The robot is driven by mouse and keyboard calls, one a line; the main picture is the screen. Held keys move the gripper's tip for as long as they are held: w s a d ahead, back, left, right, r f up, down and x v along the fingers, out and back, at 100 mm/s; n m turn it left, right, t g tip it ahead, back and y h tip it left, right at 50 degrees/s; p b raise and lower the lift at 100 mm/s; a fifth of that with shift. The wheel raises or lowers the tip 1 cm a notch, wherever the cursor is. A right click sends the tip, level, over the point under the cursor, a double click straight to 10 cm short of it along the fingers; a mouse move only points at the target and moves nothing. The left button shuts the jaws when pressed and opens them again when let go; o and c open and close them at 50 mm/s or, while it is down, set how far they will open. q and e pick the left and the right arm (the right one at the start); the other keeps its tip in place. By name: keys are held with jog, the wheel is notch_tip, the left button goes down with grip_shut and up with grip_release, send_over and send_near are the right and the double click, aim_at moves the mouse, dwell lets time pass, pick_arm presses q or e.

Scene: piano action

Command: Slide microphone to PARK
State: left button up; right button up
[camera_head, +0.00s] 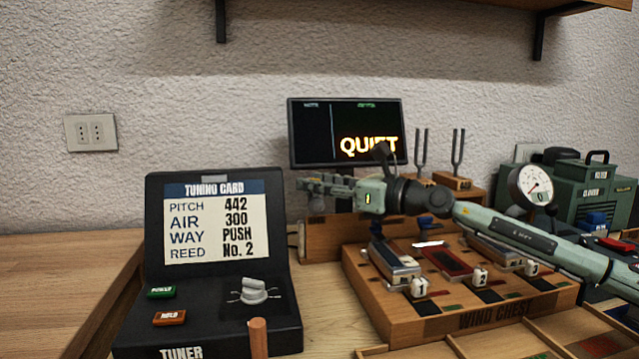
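My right arm reaches in from the right, across and above the wooden wind chest (515,314). My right gripper (308,183) points left, in front of the lower edge of the monitor. It is seen side-on, and its finger gap does not show clearly. I cannot make out a microphone or a PARK mark; my arm covers part of the area behind the chest. A wooden block or rail (335,238) stands behind the chest, below the gripper. My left gripper is not in view.
The black tuner (205,320) with its tuning card stands at front left. The monitor (345,120) reads QUIET. Tuning forks (457,152), a round gauge (533,188) and green boxes (590,190) stand at back right. Bare tabletop (60,275) lies at left.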

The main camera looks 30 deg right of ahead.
jog(key=shift+s+d+f, duration=0.1)
jog(key=shift+s+d, duration=0.05)
jog(key=shift+d, duration=0.05)
jog(key=shift+s+d, duration=0.15)
jog(key=shift+s, duration=0.05)
jog(key=v, duration=0.6)
jog(key=shift+s, duration=0.25)
jog(key=shift+s+d, duration=0.1)
dwell(0.6)
